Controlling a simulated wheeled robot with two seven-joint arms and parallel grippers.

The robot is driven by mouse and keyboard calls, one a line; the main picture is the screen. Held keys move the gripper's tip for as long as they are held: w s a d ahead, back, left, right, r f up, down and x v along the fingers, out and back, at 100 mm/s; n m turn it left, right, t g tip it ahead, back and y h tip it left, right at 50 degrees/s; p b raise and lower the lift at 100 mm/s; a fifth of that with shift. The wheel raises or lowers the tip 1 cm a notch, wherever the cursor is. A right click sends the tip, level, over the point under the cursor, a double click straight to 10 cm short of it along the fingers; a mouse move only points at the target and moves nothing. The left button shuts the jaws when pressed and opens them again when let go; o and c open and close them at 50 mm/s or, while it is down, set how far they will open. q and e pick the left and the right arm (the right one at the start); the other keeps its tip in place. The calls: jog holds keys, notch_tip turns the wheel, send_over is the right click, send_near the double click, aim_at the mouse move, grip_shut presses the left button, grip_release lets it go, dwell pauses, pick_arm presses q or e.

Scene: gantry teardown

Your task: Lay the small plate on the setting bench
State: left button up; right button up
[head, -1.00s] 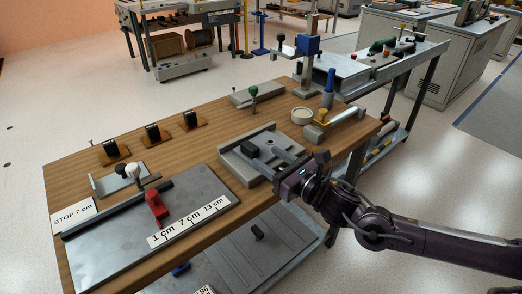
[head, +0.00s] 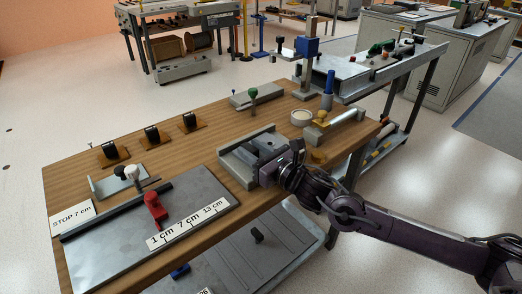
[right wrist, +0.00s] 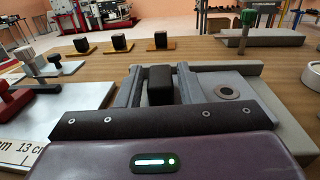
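A small grey plate (right wrist: 213,85) with a round hole lies flat in a shallow grey walled tray (head: 234,166) on the wooden bench; I take it to be the small plate. A black block (right wrist: 160,86) stands upright beside the hole. My right gripper (head: 262,160) is low over the tray. In the right wrist view its two fingers (right wrist: 159,82) lie on either side of the black block, with narrow gaps. My left gripper is not in view. The setting bench may be the wooden bench (head: 78,170), with a steel slab (head: 110,245) marked 1, 7 and 13 cm.
A red clamp (head: 154,210) and a black bar stand on the slab, beside a "STOP 7 cm" card (head: 72,217). Several black-topped holders line the bench's back edge. A green-knobbed post (head: 253,97), a tape ring (head: 301,117) and a blue-topped post (head: 327,98) stand behind the tray.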

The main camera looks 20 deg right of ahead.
grip_shut()
jog(key=shift+r+p, duration=1.7)
jog(key=shift+r, duration=1.4)
